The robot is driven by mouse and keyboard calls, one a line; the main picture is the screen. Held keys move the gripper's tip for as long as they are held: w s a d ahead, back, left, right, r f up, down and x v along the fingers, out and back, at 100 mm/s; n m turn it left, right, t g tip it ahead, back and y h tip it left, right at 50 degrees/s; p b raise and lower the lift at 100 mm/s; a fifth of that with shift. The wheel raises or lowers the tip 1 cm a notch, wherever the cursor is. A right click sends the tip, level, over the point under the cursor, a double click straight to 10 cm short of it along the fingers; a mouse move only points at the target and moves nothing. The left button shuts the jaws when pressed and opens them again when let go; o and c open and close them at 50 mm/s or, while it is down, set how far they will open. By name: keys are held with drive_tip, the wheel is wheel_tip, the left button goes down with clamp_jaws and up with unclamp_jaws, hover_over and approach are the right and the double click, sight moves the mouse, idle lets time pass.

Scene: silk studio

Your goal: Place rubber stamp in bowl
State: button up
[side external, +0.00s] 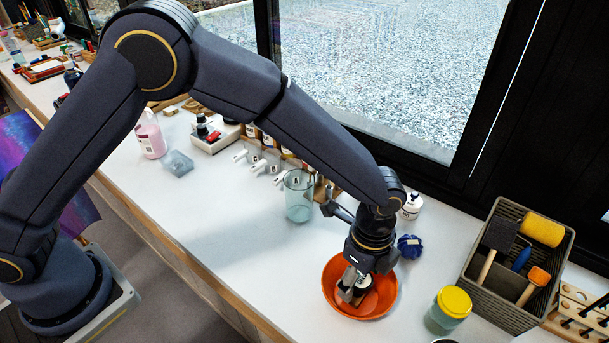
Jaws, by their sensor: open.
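An orange bowl (387,302) stands on the white table at the lower middle of the side external view. My gripper (353,285) points down into it, with its fingertips low inside the rim. A small object with brown and dark parts, seemingly the rubber stamp (347,295), shows at the fingertips inside the bowl. The fingers cover much of it, so I cannot tell whether it touches them or how it rests. My gripper is open.
A yellow-lidded jar (449,308) stands right of the bowl. A dark blue knobby object (410,246) lies behind it. A grey tool crate (505,285) is farther right. A clear glass cup (298,198) stands behind left. The table left of the bowl is clear.

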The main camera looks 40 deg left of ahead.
sight(360, 278)
drive_tip(key=a+r+n+t, duration=0.1)
drive_tip(key=a+r+n, duration=0.4)
drive_tip(key=r, duration=1.2)
drive_tip(key=s+a+r+n+t, duration=0.1)
drive_tip(key=s+a+r+n, duration=0.15)
drive_tip(key=a, duration=0.45)
drive_tip(key=s+a+r+n+t, duration=0.1)
drive_tip(key=s+a+r+n, duration=0.15)
drive_tip(key=a, duration=0.45)
drive_tip(key=s+a+r+n+t, duration=0.1)
drive_tip(key=s+a+r+n, duration=0.2)
drive_tip(key=a, duration=0.4)
drive_tip(key=s+a+n+t, duration=0.1)
drive_tip(key=s+a+n, duration=0.5)
drive_tip(key=n, duration=0.1)
drive_tip(key=shift+s+f+t, duration=0.3)
drive_tip(key=shift+s+f, duration=0.05)
drive_tip(key=shift+s, duration=0.05)
